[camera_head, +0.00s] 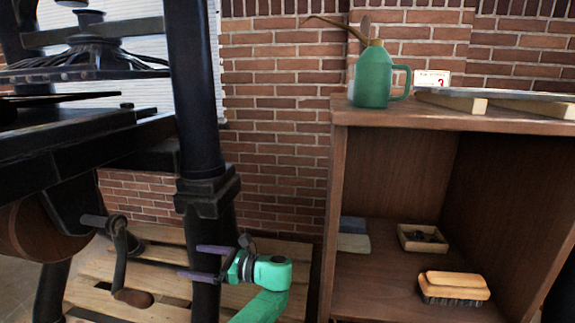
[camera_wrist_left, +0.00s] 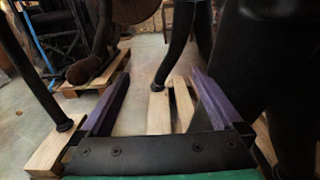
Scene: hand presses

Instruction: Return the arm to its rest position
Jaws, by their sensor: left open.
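My left gripper (camera_head: 190,261) is at the lower middle of the head view, on a green arm that comes up from the bottom edge. Its two purple fingers are apart and point left. They overlap the press's black upright (camera_head: 205,205) in the picture; I cannot tell whether they touch it. In the left wrist view the gripper (camera_wrist_left: 160,76) is open, with only floor, a black leg and pallet wood visible beyond the empty gap. My right gripper is not in view.
The black hand press with a crank handle (camera_head: 120,260) stands left on a wooden pallet (camera_head: 150,240). A wooden shelf (camera_head: 455,117) on the right carries a green oil can (camera_head: 372,78) on top and a brush (camera_head: 453,287) inside. A brick wall (camera_head: 275,130) is behind.

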